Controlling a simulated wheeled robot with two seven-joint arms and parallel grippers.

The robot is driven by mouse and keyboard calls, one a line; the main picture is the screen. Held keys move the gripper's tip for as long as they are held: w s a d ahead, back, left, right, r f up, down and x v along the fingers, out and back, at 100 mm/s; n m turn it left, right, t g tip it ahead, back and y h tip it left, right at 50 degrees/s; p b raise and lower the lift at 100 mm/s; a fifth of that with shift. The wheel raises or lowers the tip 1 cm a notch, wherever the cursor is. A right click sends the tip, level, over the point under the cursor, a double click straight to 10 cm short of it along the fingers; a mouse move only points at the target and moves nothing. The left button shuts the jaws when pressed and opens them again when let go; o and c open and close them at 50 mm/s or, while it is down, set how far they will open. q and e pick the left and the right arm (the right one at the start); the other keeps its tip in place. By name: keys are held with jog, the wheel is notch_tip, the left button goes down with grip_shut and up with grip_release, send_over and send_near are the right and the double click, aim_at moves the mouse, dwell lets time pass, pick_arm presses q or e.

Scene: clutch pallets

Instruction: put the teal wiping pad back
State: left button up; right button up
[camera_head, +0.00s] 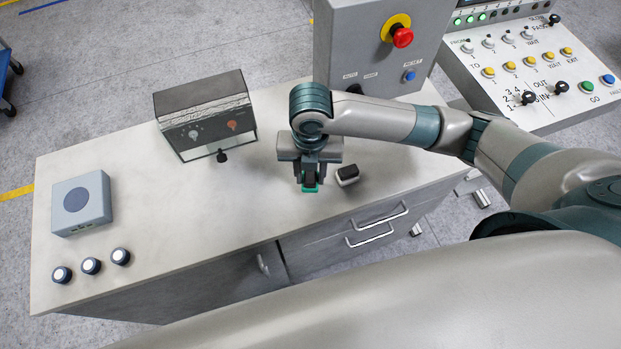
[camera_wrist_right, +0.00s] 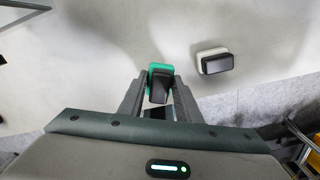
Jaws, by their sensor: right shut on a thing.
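The teal wiping pad (camera_head: 310,189) has a dark grip block on top and is at the front middle of the light worktop. My right gripper (camera_head: 310,178) comes down over it and is shut on its dark block. In the right wrist view the pad's teal edge (camera_wrist_right: 153,72) shows beyond the fingertips of my right gripper (camera_wrist_right: 158,90). I cannot tell whether the pad touches the worktop. A second pad, white with a dark block (camera_head: 347,176), lies just to the right; it also shows in the right wrist view (camera_wrist_right: 215,61). My left gripper is not in view.
A dark box with knobs (camera_head: 205,117) stands at the back of the worktop (camera_head: 150,220). A blue-grey box with a round disc (camera_head: 82,203) and three round knobs (camera_head: 91,266) are at the left. A grey emergency-stop panel (camera_head: 345,45) stands behind my arm. The worktop left of the gripper is clear.

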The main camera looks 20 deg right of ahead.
aim_at(310, 182)
notch_tip(310, 182, down, 3)
jog(key=shift+r+p, duration=0.15)
jog(key=shift+p, duration=0.75)
jog(key=shift+f, duration=0.6)
jog(key=o, duration=0.9)
notch_tip(310, 182, up, 11)
jog(key=b, duration=0.3)
jog(key=shift+r, duration=0.5)
